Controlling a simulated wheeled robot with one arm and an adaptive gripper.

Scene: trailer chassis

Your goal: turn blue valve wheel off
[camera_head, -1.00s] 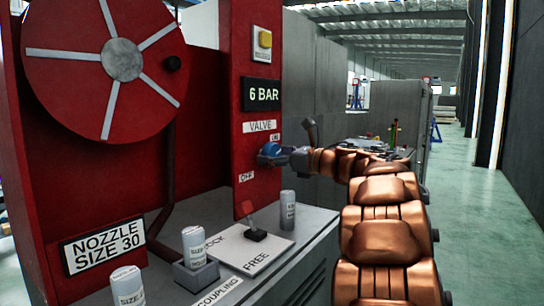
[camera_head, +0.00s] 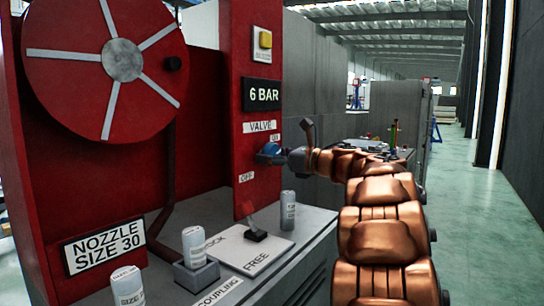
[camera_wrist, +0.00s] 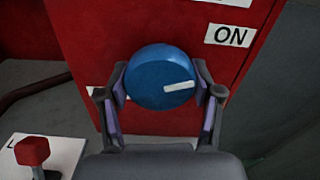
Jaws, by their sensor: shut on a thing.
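The blue valve wheel (camera_wrist: 150,75) sits on a red panel, with a white mark pointing right and slightly up in the wrist view. My gripper (camera_wrist: 162,85) is shut on the wheel, one finger on its left side and one on its right. In the head view, the wheel (camera_head: 268,151) is partly hidden by my gripper (camera_head: 282,155). The ON label (camera_wrist: 231,35) is above and right of the wheel in the wrist view. The OFF label (camera_head: 246,176) is below and left of it in the head view.
A red hose reel (camera_head: 70,65) stands left of the panel. Below are a red-tipped lever (camera_wrist: 32,152) on a white plate (camera_head: 225,245) and several grey cylinders, one (camera_head: 288,210) near the panel. A grey wall (camera_head: 340,85) stands behind. Open floor (camera_head: 480,220) lies right.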

